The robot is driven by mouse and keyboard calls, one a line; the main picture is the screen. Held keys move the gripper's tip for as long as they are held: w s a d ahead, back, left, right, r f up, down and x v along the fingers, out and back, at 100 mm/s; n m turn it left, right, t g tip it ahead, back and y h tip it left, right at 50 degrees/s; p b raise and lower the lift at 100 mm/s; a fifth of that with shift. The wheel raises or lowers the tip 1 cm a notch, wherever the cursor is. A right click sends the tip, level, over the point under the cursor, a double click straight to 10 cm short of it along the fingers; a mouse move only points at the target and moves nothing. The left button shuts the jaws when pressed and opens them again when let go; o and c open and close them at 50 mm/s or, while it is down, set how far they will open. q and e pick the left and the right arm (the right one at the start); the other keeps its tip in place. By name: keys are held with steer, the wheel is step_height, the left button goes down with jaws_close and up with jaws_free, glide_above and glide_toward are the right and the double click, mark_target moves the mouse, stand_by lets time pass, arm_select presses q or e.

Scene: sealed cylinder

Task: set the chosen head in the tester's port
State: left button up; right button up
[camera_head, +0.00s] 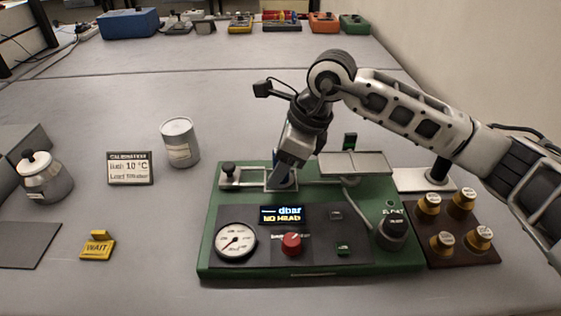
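The green tester (215,235) stands in the middle of the bench. Its display (281,214) reads "dbar" and "NO HEAD". A round gauge (236,241) and a red knob (291,243) sit on its dark front panel. Several brass heads with pale labelled tops, one of them here (463,202), stand on a brown tray (462,256) right of the tester. My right gripper (284,180) points down at the metal frame (245,178) at the tester's back left. Its fingertips are largely hidden, and I cannot tell whether it holds anything. My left gripper is out of view.
A card (130,168) reading "10 °C", a grey can (180,143), a metal pot (45,178) and a yellow "WAIT" block (97,245) stand to the left. A blue box (130,24) and several instruments line the back. The bench behind the tester is clear.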

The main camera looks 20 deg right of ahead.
steer(key=shift+r+p, duration=0.25)
steer(key=shift+p, duration=0.05)
steer(key=b+v, duration=0.1)
steer(key=v, duration=1)
steer(key=shift+d+r, duration=0.2)
steer(key=shift+r, duration=0.15)
steer(key=shift+s, duration=0.1)
